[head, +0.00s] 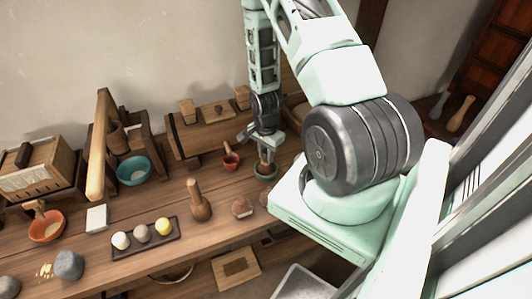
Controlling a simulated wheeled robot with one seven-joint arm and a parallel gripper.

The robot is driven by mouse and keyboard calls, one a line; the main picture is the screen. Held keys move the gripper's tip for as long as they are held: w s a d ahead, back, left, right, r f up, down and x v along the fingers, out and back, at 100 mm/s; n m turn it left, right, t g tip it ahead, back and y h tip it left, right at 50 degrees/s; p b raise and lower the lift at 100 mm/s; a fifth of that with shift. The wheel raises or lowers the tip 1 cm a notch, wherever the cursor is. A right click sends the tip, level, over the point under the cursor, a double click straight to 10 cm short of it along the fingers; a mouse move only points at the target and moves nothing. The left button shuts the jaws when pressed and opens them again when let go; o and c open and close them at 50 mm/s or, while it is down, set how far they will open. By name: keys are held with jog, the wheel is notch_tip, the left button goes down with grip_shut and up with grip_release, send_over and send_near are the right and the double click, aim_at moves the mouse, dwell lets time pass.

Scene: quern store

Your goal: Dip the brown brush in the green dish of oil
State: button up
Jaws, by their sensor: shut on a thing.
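The small green dish (265,177) stands on the wooden bench, right of the middle of the picture. My gripper (266,151) reaches down from above, right over this dish. It is shut on a small brown upright thing, which I take to be the brown brush (265,161). The lower end of the brush is at or inside the mouth of the green dish. I cannot tell whether it touches the bottom, and the oil is too small to make out. My own arm covers the area right of the dish.
A small red bowl (231,162) with a handle stands close left of the green dish. A wooden pestle (199,205), a dark tray (145,240) of round things, a teal bowl (134,171) and an orange bowl (46,228) stand further left.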

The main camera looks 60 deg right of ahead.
jog(key=shift+f+b, duration=0.4)
jog(key=shift+f, duration=0.2)
dwell(1.5)
jog(key=shift+r+p, duration=2.75)
jog(key=shift+r, duration=0.8)
